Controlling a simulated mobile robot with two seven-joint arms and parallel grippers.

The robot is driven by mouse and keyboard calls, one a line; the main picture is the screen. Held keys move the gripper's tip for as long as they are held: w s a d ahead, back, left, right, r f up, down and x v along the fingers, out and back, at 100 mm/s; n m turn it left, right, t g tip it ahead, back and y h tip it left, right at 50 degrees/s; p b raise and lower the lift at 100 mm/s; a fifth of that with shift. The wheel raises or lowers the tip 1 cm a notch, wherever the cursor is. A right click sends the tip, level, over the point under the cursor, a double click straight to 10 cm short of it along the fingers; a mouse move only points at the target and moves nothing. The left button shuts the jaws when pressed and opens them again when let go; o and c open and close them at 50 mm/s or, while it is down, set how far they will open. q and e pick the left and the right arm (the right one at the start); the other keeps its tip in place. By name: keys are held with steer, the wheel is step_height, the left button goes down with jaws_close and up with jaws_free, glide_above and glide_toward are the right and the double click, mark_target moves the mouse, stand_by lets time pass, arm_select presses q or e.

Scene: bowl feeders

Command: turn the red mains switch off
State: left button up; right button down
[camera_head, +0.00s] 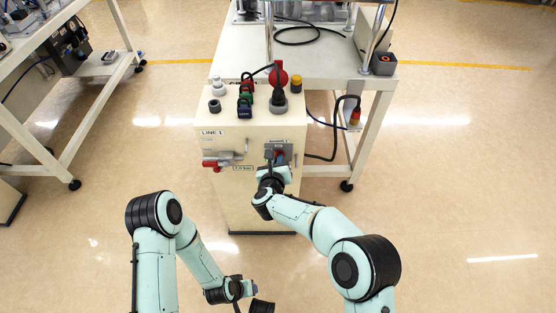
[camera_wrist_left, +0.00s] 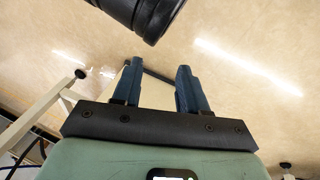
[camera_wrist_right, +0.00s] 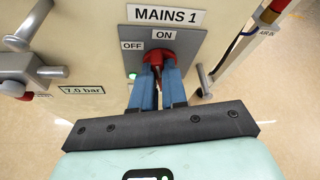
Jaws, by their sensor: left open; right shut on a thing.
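The red mains switch (camera_wrist_right: 155,57) sits on a grey plate (camera_wrist_right: 190,42) under the label "MAINS 1" (camera_wrist_right: 165,16). "ON" is marked above the switch and "OFF" to its left. My right gripper (camera_wrist_right: 160,82) is shut on the switch's handle, which looks roughly upright, toward "ON"; the fingers hide part of it. In the head view the right gripper (camera_head: 274,168) covers most of the switch at the cabinet front. My left gripper (camera_wrist_left: 156,82) is open and empty, low over the floor, away from the cabinet.
A white table (camera_head: 320,60) stands behind. Floor is free at both sides.

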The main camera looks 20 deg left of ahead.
arm_select(q)
steer(key=s+a+f+g+b, duration=0.1)
steer(key=s+f+b, duration=0.2)
steer(key=f, duration=0.2)
steer(key=shift+s+a+g, duration=0.15)
steer(key=shift+s+g, duration=0.15)
arm_select(e)
steer(key=shift+s+a+f+n+t+h, duration=0.2)
steer(key=shift+n+t+h, duration=0.5)
steer(key=shift+n, duration=1.2)
steer(key=shift+w+a+f+n+t+h, duration=0.2)
steer(key=shift+n+t+h, duration=0.5)
steer(key=shift+n, duration=1.2)
steer(key=shift+s+a+f+n+t+h, duration=0.25)
steer(key=shift+n+t+h, duration=0.45)
steer(key=shift+n, duration=1.2)
arm_select(q)
steer(key=shift+f, duration=0.1)
arm_select(e)
steer(key=shift+w+d, duration=0.1)
steer(key=c, duration=1.2)
jaws_free()
steer(key=shift+o, duration=0.2)
arm_select(q)
steer(key=shift+s, duration=0.1)
